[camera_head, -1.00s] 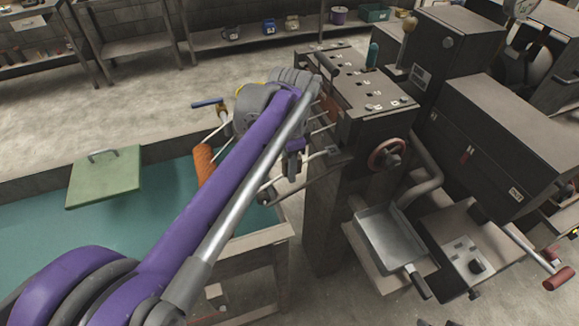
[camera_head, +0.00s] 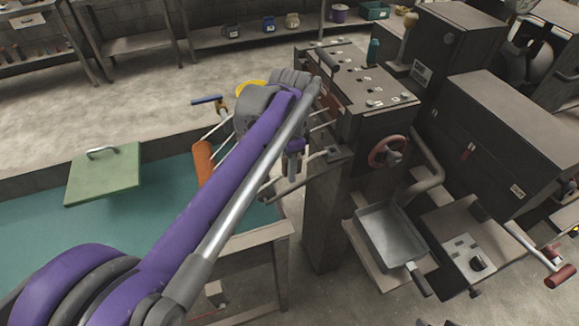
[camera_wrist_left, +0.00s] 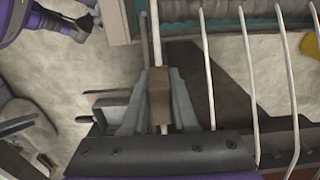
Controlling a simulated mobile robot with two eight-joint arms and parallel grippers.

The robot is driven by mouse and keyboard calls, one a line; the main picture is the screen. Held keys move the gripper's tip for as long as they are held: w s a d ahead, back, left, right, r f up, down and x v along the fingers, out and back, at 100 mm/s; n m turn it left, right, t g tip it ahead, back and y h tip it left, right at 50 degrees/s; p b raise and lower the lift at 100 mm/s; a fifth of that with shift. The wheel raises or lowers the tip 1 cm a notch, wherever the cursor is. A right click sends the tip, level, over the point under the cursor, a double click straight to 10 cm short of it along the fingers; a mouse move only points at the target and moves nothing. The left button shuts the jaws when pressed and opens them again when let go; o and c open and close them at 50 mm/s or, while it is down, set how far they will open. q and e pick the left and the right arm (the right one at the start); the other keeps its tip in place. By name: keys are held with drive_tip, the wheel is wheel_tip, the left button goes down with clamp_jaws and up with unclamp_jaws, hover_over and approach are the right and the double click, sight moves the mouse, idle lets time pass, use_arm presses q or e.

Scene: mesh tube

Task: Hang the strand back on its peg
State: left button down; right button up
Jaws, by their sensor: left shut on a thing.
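My left gripper (camera_head: 293,172) hangs at the end of the purple arm, beside the dark machine and above the gap next to the teal bench. In the left wrist view its two grey fingers (camera_wrist_left: 158,76) are closed around a brown block (camera_wrist_left: 159,103). A thin pale strand (camera_wrist_left: 156,45) runs lengthwise through that block, between the fingers. Several similar pale strands (camera_wrist_left: 207,70) curve past on the right, apart from the fingers. I cannot single out the strand's peg. The strand's far end is out of frame. My right gripper is not in view.
The dark machine (camera_head: 370,95) with a red handwheel (camera_head: 387,151) stands right of the gripper. A metal pan (camera_head: 391,238) sits below right. An orange roller (camera_head: 203,162) is left of my arm. A green lidded panel (camera_head: 104,176) lies on the teal bench (camera_head: 60,245).

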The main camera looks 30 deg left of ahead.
use_arm(q)
drive_tip(key=shift+f, duration=0.25)
drive_tip(key=c, duration=0.6)
unclamp_jaws()
wheel_tip(320, 180, up, 11)
drive_tip(key=shift+w+f+p, duration=0.1)
drive_tip(key=shift+p, duration=0.2)
